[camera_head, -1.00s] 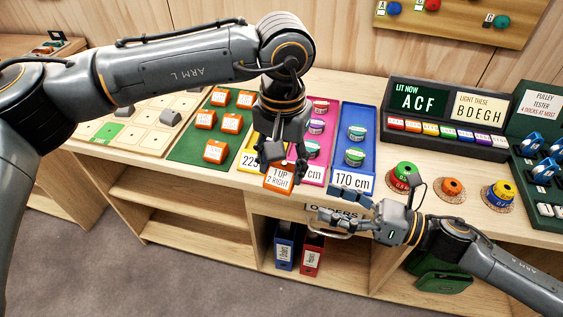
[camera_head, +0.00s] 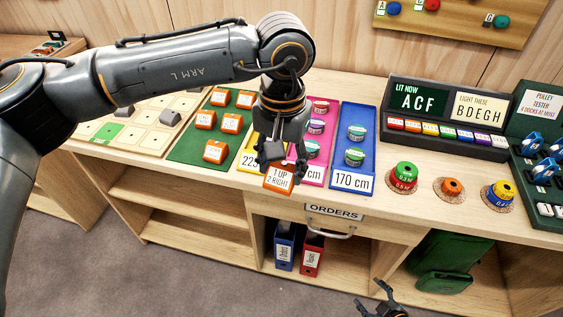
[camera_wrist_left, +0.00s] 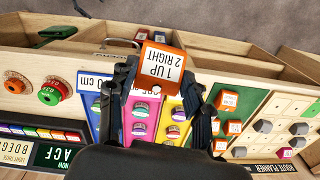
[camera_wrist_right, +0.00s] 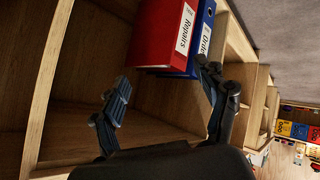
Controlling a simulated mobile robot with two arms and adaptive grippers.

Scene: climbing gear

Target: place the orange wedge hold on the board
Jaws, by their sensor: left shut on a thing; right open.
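My left gripper (camera_head: 282,166) is shut on an orange wedge hold (camera_head: 279,179) with a white label reading "1 UP 2 RIGHT". It holds the wedge in front of the bench's coloured trays; the wedge also shows between the fingers in the left wrist view (camera_wrist_left: 160,73). The board, a pale grid with grey holds and one green square (camera_head: 152,139), lies to the left on the bench. More orange wedges (camera_head: 215,151) sit on a green tray (camera_head: 190,150) beside it. My right gripper (camera_head: 376,296) is open and empty, low at the bottom edge; its fingers show apart in its wrist view (camera_wrist_right: 165,100).
Yellow, pink and blue trays (camera_head: 368,150) hold tape rolls. Right of them stand cord spools (camera_head: 404,176) and a lit sign (camera_head: 421,100). The ORDERS drawer (camera_head: 335,211) is shut. Blue and red binders (camera_head: 312,255) stand in the shelf below.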

